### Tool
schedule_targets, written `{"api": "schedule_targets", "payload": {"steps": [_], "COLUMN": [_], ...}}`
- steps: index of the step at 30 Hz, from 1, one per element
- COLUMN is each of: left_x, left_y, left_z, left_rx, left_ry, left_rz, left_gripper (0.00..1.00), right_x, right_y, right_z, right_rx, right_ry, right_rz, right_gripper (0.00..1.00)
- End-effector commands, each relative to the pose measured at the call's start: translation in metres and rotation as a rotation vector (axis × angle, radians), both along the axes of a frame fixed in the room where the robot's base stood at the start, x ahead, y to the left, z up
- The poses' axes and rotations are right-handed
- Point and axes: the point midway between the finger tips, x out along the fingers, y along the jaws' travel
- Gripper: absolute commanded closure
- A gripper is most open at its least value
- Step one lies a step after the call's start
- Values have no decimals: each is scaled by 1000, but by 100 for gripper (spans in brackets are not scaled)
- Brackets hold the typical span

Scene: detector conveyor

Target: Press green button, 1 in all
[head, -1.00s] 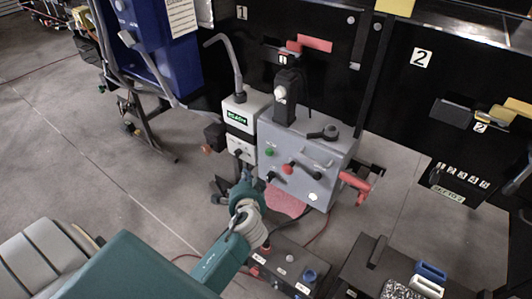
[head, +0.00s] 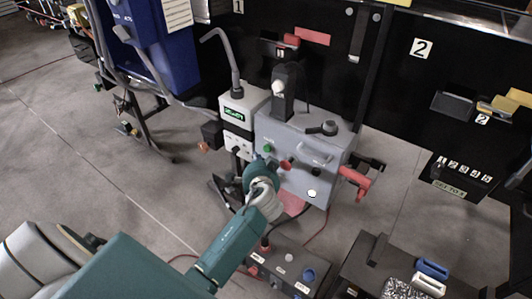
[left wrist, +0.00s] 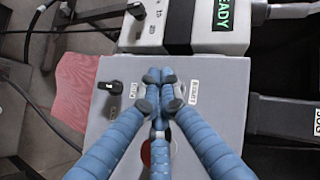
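The green button (head: 268,149) is on the front face of the grey control box (head: 326,160) in the head view. My left gripper (head: 266,166) is just below it, close in front of the box. Whether it touches the box cannot be told. In the left wrist view its blue fingers (left wrist: 160,76) are drawn together at the tips with nothing seen between them. They lie over the box face (left wrist: 105,130) between two small labels. The green button does not show there. A red button (head: 286,163) sits right of my gripper. My right gripper is not in view.
A white box with a READY display (head: 234,118) stands left of the control box. A red handle (head: 356,182) sticks out at its right. A dark box with a blue knob (head: 308,275) stands low in front.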

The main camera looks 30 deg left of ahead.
Motion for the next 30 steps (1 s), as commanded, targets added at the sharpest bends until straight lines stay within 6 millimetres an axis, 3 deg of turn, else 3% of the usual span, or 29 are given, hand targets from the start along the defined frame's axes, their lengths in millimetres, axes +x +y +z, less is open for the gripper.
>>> {"api": "schedule_targets", "payload": {"steps": [8,30], "left_x": [17,17], "left_y": [-1,-1], "left_z": [0,0], "left_rx": [0,-1], "left_ry": [1,1], "left_rz": [1,1], "left_gripper": [100,100], "right_x": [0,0], "right_y": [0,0], "right_z": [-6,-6], "right_rx": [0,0], "right_ry": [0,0], "right_rz": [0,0], "right_gripper": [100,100]}}
